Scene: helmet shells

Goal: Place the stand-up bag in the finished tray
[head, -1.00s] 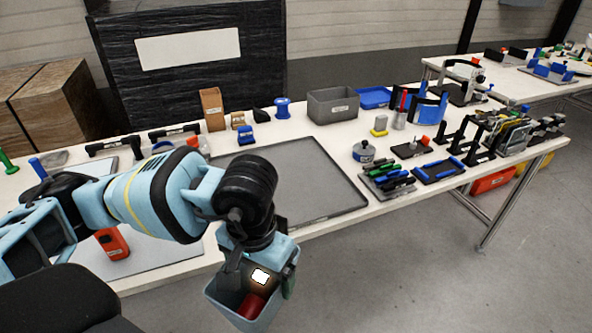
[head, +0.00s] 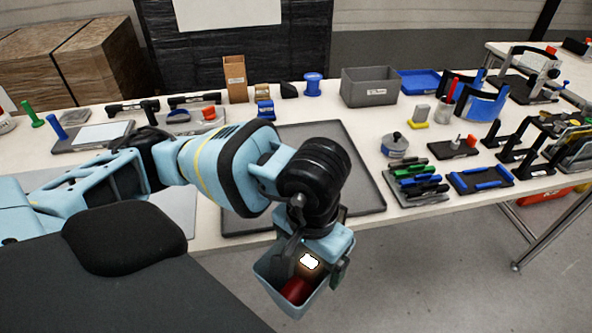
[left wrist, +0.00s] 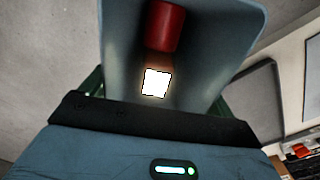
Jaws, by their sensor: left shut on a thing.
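My left gripper (head: 312,262) is shut on a blue-grey, open-mouthed holder, which I take to be the stand-up bag (head: 270,272). A red piece and a bright white patch show inside its mouth. The left wrist view shows the bag's walls (left wrist: 225,45) flaring either side of the red piece, close to the palm. The bag hangs in the air in front of the table's near edge. A flat dark-grey tray with a raised rim (head: 372,185) lies on the table behind it, partly hidden by my arm; I cannot read any label on it. My right gripper is out of view.
A grey bin (head: 370,87) and a blue tray (head: 420,81) stand at the back. A rack of coloured-handled tools (head: 415,183) and a pot with a knob (head: 394,146) lie right of the dark tray. The visible part of that tray is bare.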

